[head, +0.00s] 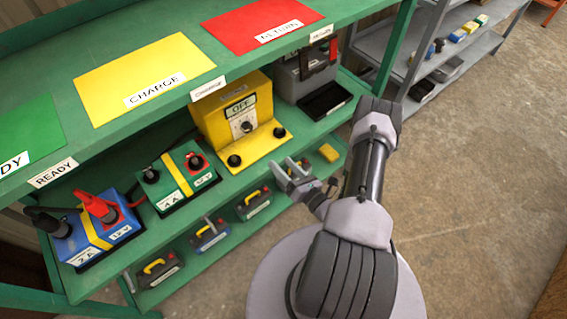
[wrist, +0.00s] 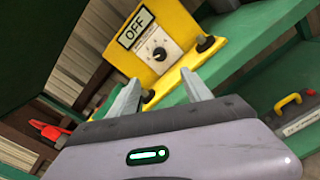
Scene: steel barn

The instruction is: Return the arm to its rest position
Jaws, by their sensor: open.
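My arm shows in the head view, bent, with my gripper (head: 290,172) in front of the green shelving. The gripper is open and empty. In the wrist view its two grey fingers (wrist: 166,95) stand apart with nothing between them. Beyond them is the yellow charger (wrist: 160,42) with a dial and an OFF sign. The same yellow charger (head: 238,112) sits on the middle shelf in the head view, to the left of and behind the gripper. I cannot tell the exact gap between the fingers and the shelf edge.
The green shelf (head: 165,235) holds a blue battery (head: 95,238) with red and black clamps, a green battery (head: 178,178), and several small batteries below. A grey unit (head: 305,75) stands at the right. A grey rack (head: 440,55) is farther back. Open floor (head: 470,190) lies right.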

